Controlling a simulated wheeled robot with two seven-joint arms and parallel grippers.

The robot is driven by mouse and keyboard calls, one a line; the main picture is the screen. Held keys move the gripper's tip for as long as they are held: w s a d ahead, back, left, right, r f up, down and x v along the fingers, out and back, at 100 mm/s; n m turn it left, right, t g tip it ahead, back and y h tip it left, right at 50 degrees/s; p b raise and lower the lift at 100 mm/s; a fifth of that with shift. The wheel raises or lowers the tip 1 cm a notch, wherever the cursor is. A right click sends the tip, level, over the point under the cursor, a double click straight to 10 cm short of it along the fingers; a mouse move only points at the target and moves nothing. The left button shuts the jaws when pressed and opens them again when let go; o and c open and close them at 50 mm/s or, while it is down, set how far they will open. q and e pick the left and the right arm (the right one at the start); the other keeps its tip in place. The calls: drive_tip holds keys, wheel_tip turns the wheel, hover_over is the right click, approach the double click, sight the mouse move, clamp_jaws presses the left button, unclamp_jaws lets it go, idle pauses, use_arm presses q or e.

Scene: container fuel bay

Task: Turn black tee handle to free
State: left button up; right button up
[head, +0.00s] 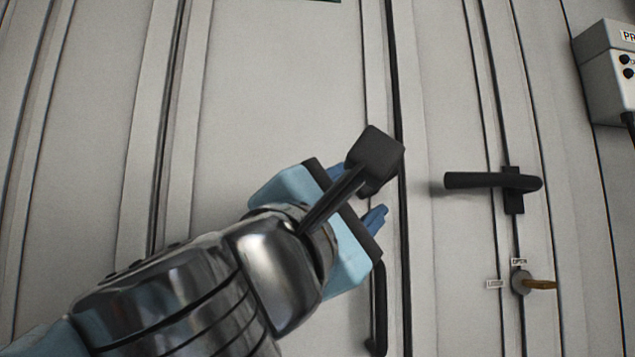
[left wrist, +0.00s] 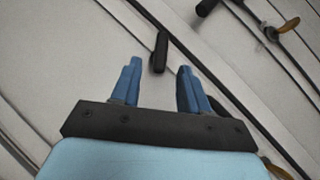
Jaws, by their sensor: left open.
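The black tee handle (left wrist: 160,52) shows in the left wrist view as a short dark bar on the pale door, beyond and between my left fingertips. I see no contact with it. In the head view it is mostly hidden behind my left gripper and the dark block on my wrist. My left gripper (head: 360,194) has blue fingers and is open and empty, pointing at the door beside the black seam; it also shows in the left wrist view (left wrist: 158,76). My right gripper is in neither view.
Right of the seam are a black lever handle (head: 480,181) and a brass key-like handle (head: 540,284) with small labels. A black vertical pull handle (head: 379,305) runs down below my left gripper. A grey box (head: 606,75) is at the upper right. The left door panel is clear.

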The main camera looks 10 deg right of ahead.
use_arm(q)
drive_tip(key=p+x, duration=0.1)
drive_tip(key=x, duration=0.3)
drive_tip(key=shift+w+d+r, duration=0.2)
drive_tip(key=shift+w, duration=0.05)
drive_tip(key=shift+c, duration=0.4)
clamp_jaws()
